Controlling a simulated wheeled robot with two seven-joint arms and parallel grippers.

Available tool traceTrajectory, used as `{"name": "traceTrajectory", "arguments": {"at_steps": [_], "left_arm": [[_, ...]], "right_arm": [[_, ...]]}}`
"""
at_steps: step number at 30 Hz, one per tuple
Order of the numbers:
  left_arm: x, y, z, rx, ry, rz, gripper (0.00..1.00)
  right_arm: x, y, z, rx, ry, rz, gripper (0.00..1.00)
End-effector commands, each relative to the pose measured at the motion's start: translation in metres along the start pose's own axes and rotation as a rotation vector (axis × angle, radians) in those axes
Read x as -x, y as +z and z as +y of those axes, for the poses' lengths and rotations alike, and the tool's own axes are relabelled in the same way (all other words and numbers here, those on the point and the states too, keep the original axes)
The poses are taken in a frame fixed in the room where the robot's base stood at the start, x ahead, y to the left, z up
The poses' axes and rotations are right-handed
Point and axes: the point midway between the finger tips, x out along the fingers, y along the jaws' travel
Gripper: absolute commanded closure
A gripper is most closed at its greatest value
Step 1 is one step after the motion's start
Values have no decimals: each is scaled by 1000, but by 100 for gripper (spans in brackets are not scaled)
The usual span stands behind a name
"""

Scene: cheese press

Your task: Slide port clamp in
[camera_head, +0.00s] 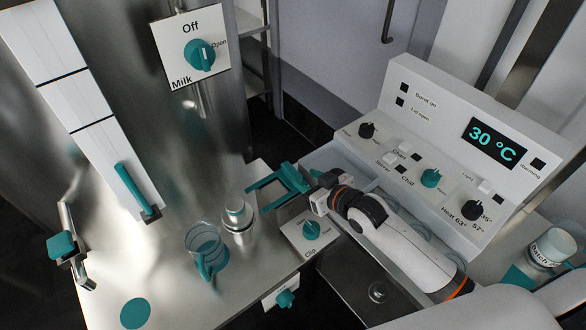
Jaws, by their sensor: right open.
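My right gripper (255,200) reaches in from the right on a white arm. Its two teal fingers are spread apart with nothing between them, over the back right edge of the steel table. A metal fitting with a teal block (61,246) is at the far left; it may be the port clamp, but I cannot tell for sure. A panel marked Clip (306,238) with a teal knob lies just below my right gripper. My left gripper is not in view.
A clear jug (207,250) and a small capped jar (238,215) stand on the steel table (175,290). A white panel with a teal handle (135,188) leans behind. A Milk dial (199,54) is above. A control console (460,140) reading 30 °C fills the right.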

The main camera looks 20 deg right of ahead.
Motion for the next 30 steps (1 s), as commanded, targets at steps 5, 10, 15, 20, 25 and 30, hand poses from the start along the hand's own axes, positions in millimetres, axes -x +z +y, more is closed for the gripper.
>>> {"name": "traceTrajectory", "arguments": {"at_steps": [5,10,15,20,25,30], "left_arm": [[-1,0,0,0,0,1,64],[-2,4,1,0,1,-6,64],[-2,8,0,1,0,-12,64],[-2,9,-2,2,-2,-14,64],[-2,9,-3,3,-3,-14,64],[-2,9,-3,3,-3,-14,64]], "right_arm": [[-39,1,0,-2,-2,-1,56],[-65,0,0,-1,-1,1,56],[-78,0,0,-1,0,0,56],[-81,0,0,0,0,1,56],[-80,-1,0,0,-1,1,58],[-80,-1,0,0,-1,1,86]]}}
